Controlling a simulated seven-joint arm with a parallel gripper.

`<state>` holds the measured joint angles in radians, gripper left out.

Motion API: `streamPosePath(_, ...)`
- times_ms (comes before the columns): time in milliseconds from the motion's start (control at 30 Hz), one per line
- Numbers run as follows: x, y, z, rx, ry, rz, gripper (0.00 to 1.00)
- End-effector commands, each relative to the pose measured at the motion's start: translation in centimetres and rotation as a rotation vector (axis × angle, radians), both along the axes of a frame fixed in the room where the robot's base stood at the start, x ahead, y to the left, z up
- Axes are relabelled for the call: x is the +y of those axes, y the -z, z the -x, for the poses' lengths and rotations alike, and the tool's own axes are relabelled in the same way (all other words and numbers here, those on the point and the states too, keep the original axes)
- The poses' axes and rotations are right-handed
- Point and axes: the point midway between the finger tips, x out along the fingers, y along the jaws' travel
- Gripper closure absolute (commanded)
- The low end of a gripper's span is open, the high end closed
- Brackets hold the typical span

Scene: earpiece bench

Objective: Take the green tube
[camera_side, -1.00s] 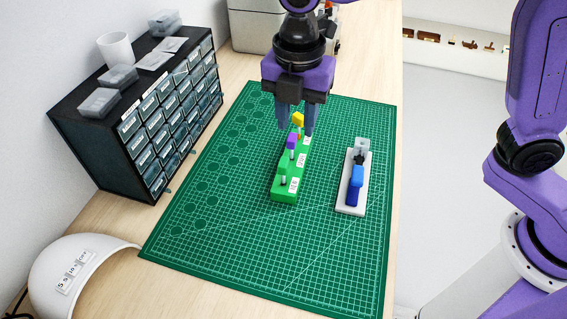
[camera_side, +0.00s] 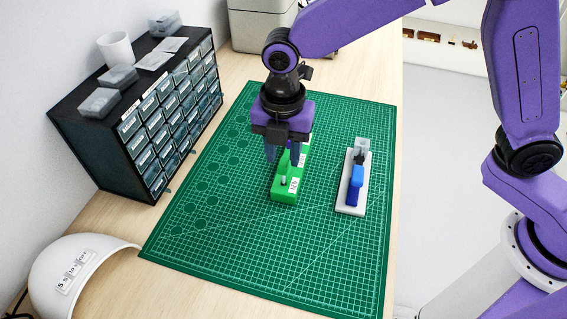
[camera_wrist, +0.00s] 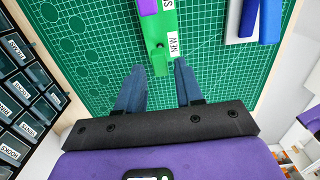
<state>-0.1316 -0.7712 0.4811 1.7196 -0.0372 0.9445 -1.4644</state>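The green tube (camera_side: 283,166) stands upright at the near end of a green rack (camera_side: 285,195), its green hard to separate from the rack. A pale lower part shows below its green top in the side view. My gripper (camera_side: 283,158) points down over this near end, fingers open and empty-looking, one finger to each side of the tube. In the wrist view, my open gripper (camera_wrist: 160,67) has its fingertips either side of the rack's near end, with a gap on both sides. A purple piece (camera_wrist: 148,6) stands farther along the rack. The yellow piece is hidden behind my gripper in the side view.
A white holder (camera_side: 350,207) with a blue piece (camera_side: 355,185) stands to the right on the green mat (camera_side: 230,240). A black drawer cabinet (camera_side: 115,155) stands left, with a white dome-like object (camera_side: 75,265) in front of it. The mat's near part is clear.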

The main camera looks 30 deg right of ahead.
Motion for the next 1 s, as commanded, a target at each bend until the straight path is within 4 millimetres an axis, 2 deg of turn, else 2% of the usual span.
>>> streamPosePath(200,0.0,1.5,0.0,0.000,0.000,0.000,0.64)
streamPosePath(567,0.0,1.8,-0.1,-0.001,0.001,-0.001,0.64)
streamPosePath(667,0.0,1.8,-0.1,-0.001,0.001,-0.001,0.77)
streamPosePath(800,0.0,1.8,-0.1,-0.001,0.001,-0.001,1.00)
streamPosePath(1000,0.0,1.8,-0.1,-0.001,0.001,-0.001,1.00)
